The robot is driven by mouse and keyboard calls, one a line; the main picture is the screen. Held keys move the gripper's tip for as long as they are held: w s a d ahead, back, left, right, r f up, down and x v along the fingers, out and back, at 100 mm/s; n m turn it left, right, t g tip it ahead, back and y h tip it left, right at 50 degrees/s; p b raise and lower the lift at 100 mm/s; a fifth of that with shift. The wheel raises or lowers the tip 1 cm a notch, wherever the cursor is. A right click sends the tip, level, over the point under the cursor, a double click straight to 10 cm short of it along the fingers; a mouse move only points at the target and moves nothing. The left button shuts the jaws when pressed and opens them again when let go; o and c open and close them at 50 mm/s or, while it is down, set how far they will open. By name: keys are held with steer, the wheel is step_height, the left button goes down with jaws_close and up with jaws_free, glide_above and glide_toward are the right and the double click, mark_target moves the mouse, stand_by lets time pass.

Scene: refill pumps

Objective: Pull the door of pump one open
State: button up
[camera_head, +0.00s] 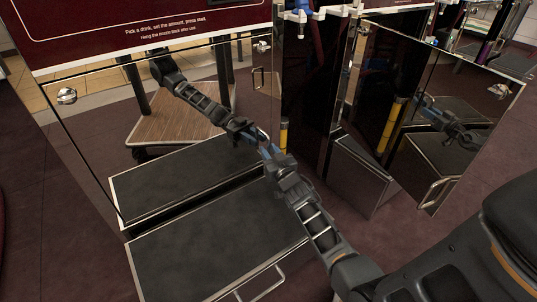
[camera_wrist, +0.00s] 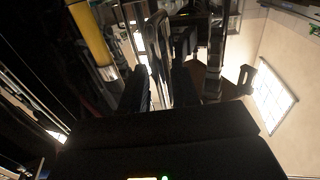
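The mirrored door (camera_head: 85,130) of the pump with the red panel fills the left of the head view and reflects my arm and the black step. Its right edge stands beside a dark gap; I cannot tell whether it is ajar. My gripper (camera_head: 266,148) is at the door's lower right, at a curved metal handle (camera_head: 262,133). In the wrist view, a shiny upright bar (camera_wrist: 158,45) stands between the two fingers (camera_wrist: 162,88) and fills the space between them. My gripper looks shut on this handle. The fingertips are dark and partly hidden in the head view.
A black-topped step (camera_head: 205,245) with a metal handle stands below the door. Maroon floor (camera_head: 60,240) is clear at left.

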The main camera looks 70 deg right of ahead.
steer(key=shift+w+d, duration=0.3)
steer(key=shift+w, duration=0.05)
steer(key=shift+c, duration=0.2)
jaws_close()
